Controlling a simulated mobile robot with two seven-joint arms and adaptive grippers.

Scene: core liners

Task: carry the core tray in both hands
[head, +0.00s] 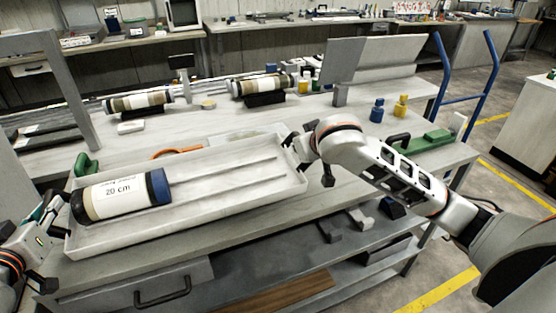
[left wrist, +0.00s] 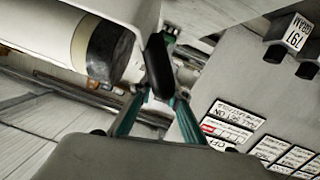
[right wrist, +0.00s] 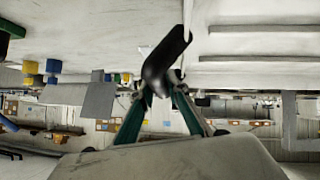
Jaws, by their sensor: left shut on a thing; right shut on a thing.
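The core tray (head: 225,181) is a long, pale, open tray with low walls and ridges along its floor. A white core liner marked "20 cm" (head: 118,195), with a dark blue end cap, lies in its left half. My left gripper (head: 56,206) is shut on the tray's left end; its closed fingers also show in the left wrist view (left wrist: 160,75). My right gripper (head: 298,148) is shut on the tray's right end, with its fingers together in the right wrist view (right wrist: 163,72). I cannot tell whether the tray's underside touches the bench.
The grey bench (head: 330,118) lies under and behind the tray. Two cores on dark stands (head: 265,99) are at the back. An orange-handled tool (head: 177,152) lies behind the tray. Blue and yellow bottles (head: 377,109) and a green object (head: 428,141) stand at the right.

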